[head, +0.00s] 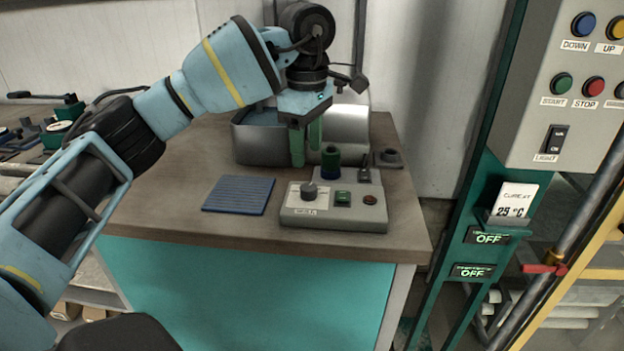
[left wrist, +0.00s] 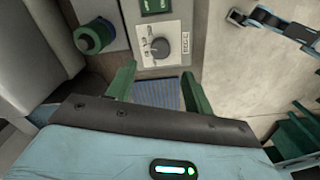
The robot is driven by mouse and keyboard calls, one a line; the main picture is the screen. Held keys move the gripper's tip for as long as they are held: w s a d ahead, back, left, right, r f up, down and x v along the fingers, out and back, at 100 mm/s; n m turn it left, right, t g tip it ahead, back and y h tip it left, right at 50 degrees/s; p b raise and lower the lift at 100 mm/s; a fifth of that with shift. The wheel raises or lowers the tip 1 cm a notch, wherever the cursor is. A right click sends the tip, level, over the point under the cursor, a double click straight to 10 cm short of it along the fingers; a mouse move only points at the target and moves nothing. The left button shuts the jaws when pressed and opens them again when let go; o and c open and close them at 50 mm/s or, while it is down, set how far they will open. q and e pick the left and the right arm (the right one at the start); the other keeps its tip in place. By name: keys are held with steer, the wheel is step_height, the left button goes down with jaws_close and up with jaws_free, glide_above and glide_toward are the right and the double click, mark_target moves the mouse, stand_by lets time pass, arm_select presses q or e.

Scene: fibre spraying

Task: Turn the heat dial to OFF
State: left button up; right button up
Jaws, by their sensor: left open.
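The heat dial (head: 309,191) is a dark round knob on the left of a grey control box on the bench; its label is too small to read. It also shows in the left wrist view (left wrist: 160,47), beyond the fingertips and apart from them. The grey control box (head: 290,213) also carries a green switch (head: 343,198) and a reddish round button (head: 370,200). My left gripper (head: 306,143) is open and empty, its green fingers pointing down above and behind the box; it also shows in the left wrist view (left wrist: 154,78).
A blue ribbed mat (head: 238,195) lies left of the box. A metal container (head: 256,146) stands behind. A grey button panel (head: 560,100) stands at the right. The bench front is clear.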

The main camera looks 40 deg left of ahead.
mark_target(308, 187)
arm_select(q)
steer(key=shift+f+b, duration=0.35)
steer(key=shift+f, duration=3.6)
steer(key=c, duration=1)
